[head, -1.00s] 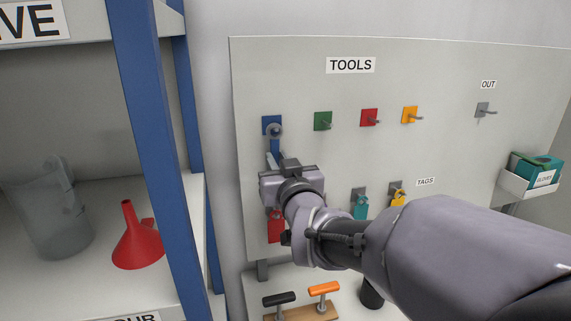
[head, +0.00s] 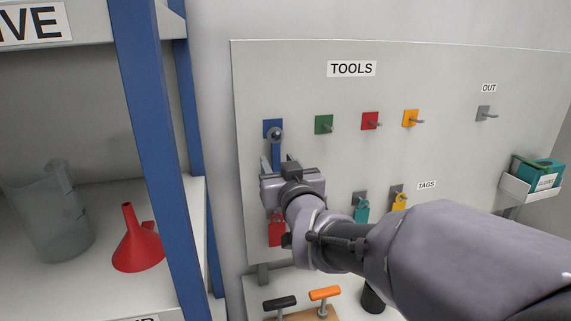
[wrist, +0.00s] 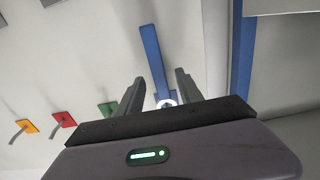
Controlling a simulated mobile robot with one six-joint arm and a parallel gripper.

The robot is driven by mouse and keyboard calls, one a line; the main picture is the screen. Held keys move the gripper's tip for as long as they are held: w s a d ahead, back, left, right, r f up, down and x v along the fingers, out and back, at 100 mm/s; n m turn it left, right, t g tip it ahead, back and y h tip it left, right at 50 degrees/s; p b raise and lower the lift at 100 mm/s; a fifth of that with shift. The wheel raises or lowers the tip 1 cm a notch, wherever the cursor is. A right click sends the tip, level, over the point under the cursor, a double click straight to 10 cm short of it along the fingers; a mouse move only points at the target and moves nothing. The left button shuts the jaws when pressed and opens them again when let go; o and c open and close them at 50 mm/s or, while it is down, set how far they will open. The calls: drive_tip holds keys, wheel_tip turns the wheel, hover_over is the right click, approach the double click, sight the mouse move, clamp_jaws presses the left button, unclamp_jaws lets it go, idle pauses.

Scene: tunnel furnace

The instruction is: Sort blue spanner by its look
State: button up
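The blue spanner (head: 276,155) hangs upright on the tool board, its ring end at the hook on the blue square plate (head: 267,125). My gripper (head: 280,165) is in front of its shaft, and its body hides the spanner's lower part in the head view. In the wrist view my gripper (wrist: 159,78) has its two fingers apart, one on each side of the spanner (wrist: 153,52), with gaps visible. The ring end shows low between the fingers there.
Green (head: 324,124), red (head: 370,121) and orange (head: 410,118) hook plates show no tools. A grey OUT hook (head: 484,113) is at right. Tags hang below, including a red one (head: 277,230) just under my gripper. A blue shelf post (head: 155,160) stands close on the left.

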drive_tip(key=b+v, duration=0.2)
drive_tip(key=v, duration=1.5)
drive_tip(key=s+d+f+m+g+h, duration=0.1)
drive_tip(key=s+d+f+m+g, duration=0.2)
drive_tip(key=s+f, duration=0.5)
drive_tip(key=s+d+f+m+g+h, duration=0.2)
drive_tip(key=s+d+f+m+g, duration=0.2)
drive_tip(key=s+f+g, duration=0.4)
drive_tip(key=shift+s+d+f+m+g, duration=0.3)
drive_tip(key=shift+s+d+f, duration=0.25)
drive_tip(key=shift+d, duration=0.1)
